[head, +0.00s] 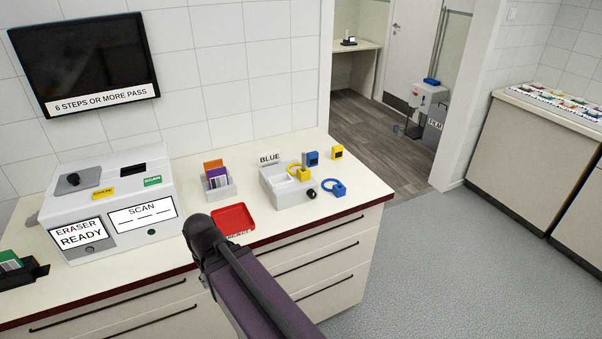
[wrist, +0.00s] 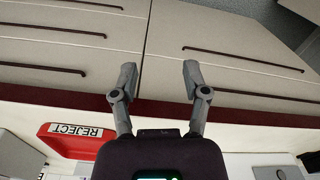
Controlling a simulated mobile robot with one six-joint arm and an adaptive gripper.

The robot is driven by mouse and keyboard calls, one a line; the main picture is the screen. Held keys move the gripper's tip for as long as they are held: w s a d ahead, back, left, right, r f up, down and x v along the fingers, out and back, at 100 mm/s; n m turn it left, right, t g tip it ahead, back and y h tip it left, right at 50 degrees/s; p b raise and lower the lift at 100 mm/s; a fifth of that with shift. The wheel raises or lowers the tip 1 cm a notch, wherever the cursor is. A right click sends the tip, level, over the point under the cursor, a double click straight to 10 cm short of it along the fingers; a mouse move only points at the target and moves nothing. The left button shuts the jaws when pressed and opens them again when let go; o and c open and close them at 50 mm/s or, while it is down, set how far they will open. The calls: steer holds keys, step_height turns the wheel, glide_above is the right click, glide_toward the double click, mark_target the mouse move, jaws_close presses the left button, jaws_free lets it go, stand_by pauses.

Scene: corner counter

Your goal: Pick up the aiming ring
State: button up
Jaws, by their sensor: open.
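Two ring-shaped pieces are at the right part of the counter in the head view, and I cannot tell from the frames which one is the aiming ring. A blue ring (head: 335,188) lies on the counter right of the white holder box. A yellow ring (head: 294,169) sits at the white holder box (head: 289,193), beside a grey upright post. My gripper (wrist: 159,78) is open and empty in the wrist view, facing the drawer fronts. In the head view my arm hides it. No ring shows in the wrist view.
A red reject tray (head: 233,219) lies near the front edge; it also shows in the wrist view (wrist: 75,143). Blue (head: 312,158) and yellow (head: 338,152) blocks stand behind the rings. A card holder (head: 219,188) and white scanner (head: 108,195) are left. A BLUE sign (head: 270,159) stands behind the box.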

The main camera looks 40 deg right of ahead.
steer(key=o, duration=0.3)
steer(key=shift+w, duration=0.1)
steer(key=w+d+r+n+h+p, duration=0.2)
steer(key=w+d+r+n+p, duration=0.3)
steer(key=d, duration=0.6)
steer(key=w+d+r+n+g+h+p, duration=0.1)
steer(key=w+d+r+n+p, duration=0.4)
steer(key=d, duration=0.7)
steer(key=w+d+r+n+h+p, duration=0.3)
steer(key=w+d+r+n+p, duration=0.2)
steer(key=d+r+p, duration=0.3)
steer(key=shift+w+d+r, duration=0.2)
steer(key=shift+d+r, duration=0.6)
steer(key=shift+d, duration=0.15)
steer(key=shift+w+d+r, duration=0.15)
steer(key=shift+d+r, duration=0.65)
steer(key=shift+d, duration=0.1)
steer(key=shift+f, duration=0.1)
steer(key=b+x, duration=0.6)
steer(key=x, duration=0.2)
steer(key=shift+s+b, duration=0.15)
steer(key=shift+b, duration=0.2)
steer(key=shift+d+f, duration=0.1)
steer(key=shift+d, duration=0.1)
